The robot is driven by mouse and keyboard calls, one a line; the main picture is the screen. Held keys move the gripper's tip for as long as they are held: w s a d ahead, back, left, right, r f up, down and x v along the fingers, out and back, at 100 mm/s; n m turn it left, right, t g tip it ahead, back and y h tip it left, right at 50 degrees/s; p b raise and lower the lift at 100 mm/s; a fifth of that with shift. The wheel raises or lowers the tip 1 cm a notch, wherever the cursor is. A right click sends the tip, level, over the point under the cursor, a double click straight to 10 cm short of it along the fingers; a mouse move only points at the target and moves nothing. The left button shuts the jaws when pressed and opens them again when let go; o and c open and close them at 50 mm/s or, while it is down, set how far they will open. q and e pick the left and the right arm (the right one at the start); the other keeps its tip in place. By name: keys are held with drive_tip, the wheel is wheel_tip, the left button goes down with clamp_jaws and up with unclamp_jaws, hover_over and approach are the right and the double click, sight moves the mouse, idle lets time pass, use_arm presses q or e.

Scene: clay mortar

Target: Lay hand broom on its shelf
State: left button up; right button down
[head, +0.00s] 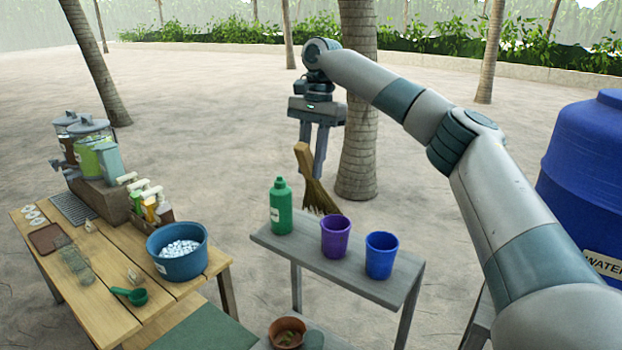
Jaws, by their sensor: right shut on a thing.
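The hand broom (318,194) has a wooden handle and straw bristles. My right gripper (314,168) points down and is shut on the broom, with the handle tilted up to the left and the bristles down. The broom shows just beyond the back edge of the grey shelf (330,263), and the bristle ends come close to that edge in the picture; I cannot tell the gap. The shelf's top bears a green bottle (281,207), a purple cup (335,237) and a blue cup (381,255). My left gripper is out of view.
The shelf's lower level holds a brown pot (286,332). A wooden table (112,306) at left bears a blue tub (177,266) of white pieces, a green scoop (130,296) and drink dispensers (93,143). A big blue water barrel (588,165) stands right. A palm trunk (358,150) rises behind.

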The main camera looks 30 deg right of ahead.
wheel_tip(320, 180, down, 3)
drive_tip(key=shift+p, duration=0.65)
drive_tip(key=shift+f, duration=0.65)
drive_tip(key=c, duration=1.5)
unclamp_jaws()
drive_tip(key=shift+d+r, duration=0.1)
drive_tip(key=shift+r, duration=0.5)
drive_tip(key=r, duration=0.3)
drive_tip(key=r+b, duration=0.1)
drive_tip(key=r, duration=0.2)
drive_tip(key=d+r+b, duration=0.1)
drive_tip(key=r, duration=0.2)
drive_tip(key=shift+w+d+r, duration=0.1)
drive_tip(key=shift+w+r, duration=0.1)
drive_tip(key=shift+r, duration=0.1)
drive_tip(key=shift+d+r, duration=0.2)
drive_tip(key=shift+r, duration=0.45)
